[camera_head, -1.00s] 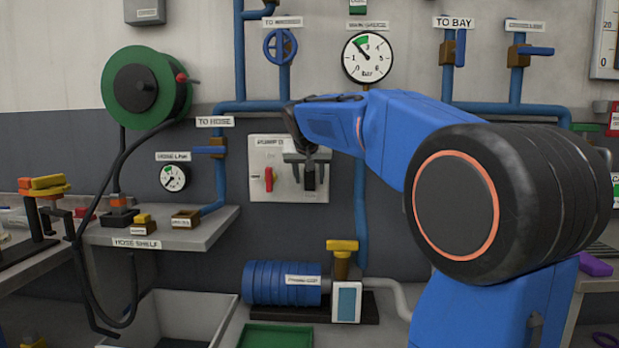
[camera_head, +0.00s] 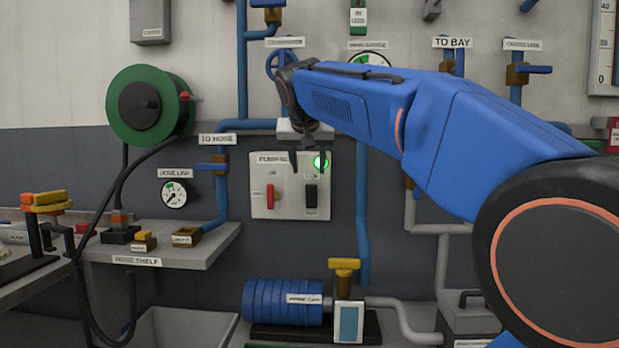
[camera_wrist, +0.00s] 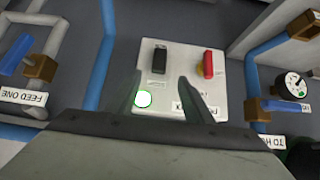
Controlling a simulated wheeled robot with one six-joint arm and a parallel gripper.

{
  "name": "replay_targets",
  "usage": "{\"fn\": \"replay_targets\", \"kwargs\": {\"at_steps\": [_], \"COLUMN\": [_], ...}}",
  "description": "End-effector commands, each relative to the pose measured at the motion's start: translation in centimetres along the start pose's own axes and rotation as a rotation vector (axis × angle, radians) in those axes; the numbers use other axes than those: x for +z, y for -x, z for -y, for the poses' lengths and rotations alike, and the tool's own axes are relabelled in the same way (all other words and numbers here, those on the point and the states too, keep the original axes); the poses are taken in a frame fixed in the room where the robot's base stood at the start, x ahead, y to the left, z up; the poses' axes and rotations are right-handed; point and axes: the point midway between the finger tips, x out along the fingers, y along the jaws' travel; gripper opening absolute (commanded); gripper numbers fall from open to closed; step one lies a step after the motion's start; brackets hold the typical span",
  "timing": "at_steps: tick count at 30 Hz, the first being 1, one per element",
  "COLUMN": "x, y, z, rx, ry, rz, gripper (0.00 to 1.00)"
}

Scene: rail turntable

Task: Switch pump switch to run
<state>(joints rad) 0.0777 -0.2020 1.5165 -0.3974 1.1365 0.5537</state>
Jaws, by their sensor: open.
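The pump panel (camera_head: 291,212) is a pale box on the wall with a red switch (camera_head: 270,196) on the left and a black switch (camera_head: 311,195) on the right. A green lamp (camera_head: 320,162) at its upper right is lit. My gripper (camera_head: 308,164) is open and empty at the top of the panel, its fingers apart and above the black switch in the picture. The wrist view shows the panel turned over, with the black switch (camera_wrist: 160,62) and red switch (camera_wrist: 208,64) beyond the fingers, and the lit lamp (camera_wrist: 143,98). Small labels are unreadable.
Blue pipes (camera_head: 362,215) run beside the panel. A hose shelf (camera_head: 160,246) with a hose reel (camera_head: 148,105) above it is on the left. A blue pump (camera_head: 282,293) stands below. The wall directly beneath the panel is clear.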

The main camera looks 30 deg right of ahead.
Motion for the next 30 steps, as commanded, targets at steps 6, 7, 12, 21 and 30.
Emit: {"fn": "replay_targets", "kwargs": {"at_steps": [6, 7, 12, 21, 30], "x": [0.0, 0.0, 0.0, 0.0, 1.7], "y": [2.5, 2.7, 3.1, 3.1, 3.0], "z": [0.0, 0.0, 0.0, 0.0, -0.2], "rx": [0.0, 0.0, 0.001, 0.001, -0.011], "ry": [0.0, 0.0, 0.0, -0.001, 0.021], "rz": [-0.001, -0.001, 0.0, 0.0, 0.016], "gripper": [0.47, 0.47, 0.47, 0.47, 0.47]}}
